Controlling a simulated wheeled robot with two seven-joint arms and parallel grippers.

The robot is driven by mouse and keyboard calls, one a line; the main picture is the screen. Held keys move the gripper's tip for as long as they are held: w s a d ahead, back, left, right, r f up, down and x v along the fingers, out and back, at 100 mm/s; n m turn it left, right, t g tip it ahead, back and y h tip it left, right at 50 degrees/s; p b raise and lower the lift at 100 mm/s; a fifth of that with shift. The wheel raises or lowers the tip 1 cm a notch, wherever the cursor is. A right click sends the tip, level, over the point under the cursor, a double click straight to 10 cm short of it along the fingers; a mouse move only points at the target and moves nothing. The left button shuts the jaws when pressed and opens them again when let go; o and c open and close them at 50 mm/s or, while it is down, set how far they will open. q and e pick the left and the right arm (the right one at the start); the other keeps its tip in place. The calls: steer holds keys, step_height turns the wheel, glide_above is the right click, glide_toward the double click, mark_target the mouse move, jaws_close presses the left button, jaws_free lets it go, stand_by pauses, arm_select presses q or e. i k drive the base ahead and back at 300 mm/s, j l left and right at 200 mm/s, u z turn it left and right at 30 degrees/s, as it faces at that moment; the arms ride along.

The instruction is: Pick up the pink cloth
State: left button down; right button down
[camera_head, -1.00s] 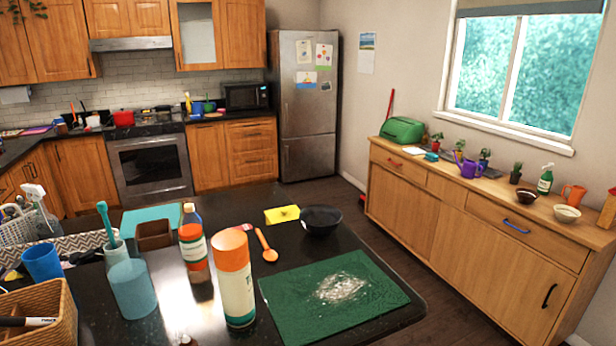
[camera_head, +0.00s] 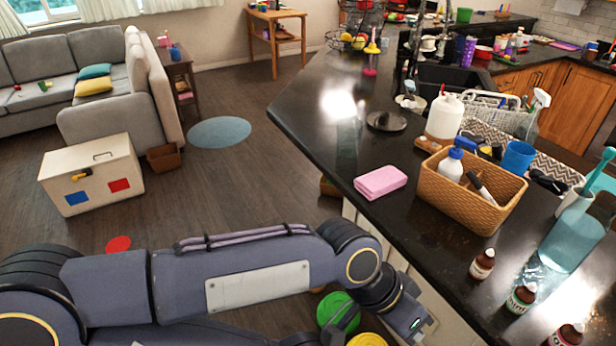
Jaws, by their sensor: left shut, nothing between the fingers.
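The pink cloth (camera_head: 380,182) lies folded on the dark counter (camera_head: 318,150), near its left edge. It sits left of a wicker basket (camera_head: 470,205), apart from it. My left arm reaches in from the left, low in the view, and its gripper (camera_head: 415,325) is beside the counter's front side, below and right of the cloth. The left gripper is shut and empty, well apart from the cloth. Its fingertips are small and hard to make out. My right gripper is not in view.
The basket holds a blue-capped white bottle (camera_head: 451,166) and a marker. A white jug (camera_head: 444,117) and black dish (camera_head: 387,121) stand behind the cloth. Small brown bottles (camera_head: 482,264) stand at the lower right. The counter left of the cloth is clear.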

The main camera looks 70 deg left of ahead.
mark_target(372, 186)
steer(key=u, duration=1.75)
steer(key=z, duration=2.1)
steer(key=u, duration=2.1)
steer(key=i+j+z, duration=0.1)
steer(key=i+j, duration=0.15)
steer(key=i+j+z, duration=0.1)
steer(key=i+j, duration=0.15)
steer(key=j, duration=0.15)
steer(key=i+j+z, duration=0.1)
steer(key=i+j, duration=0.15)
steer(key=j, duration=0.15)
steer(key=i+j+z, duration=0.1)
steer(key=i+j, duration=0.15)
steer(key=i+j+z, duration=0.1)
steer(key=j, duration=0.4)
steer(key=i, duration=0.1)
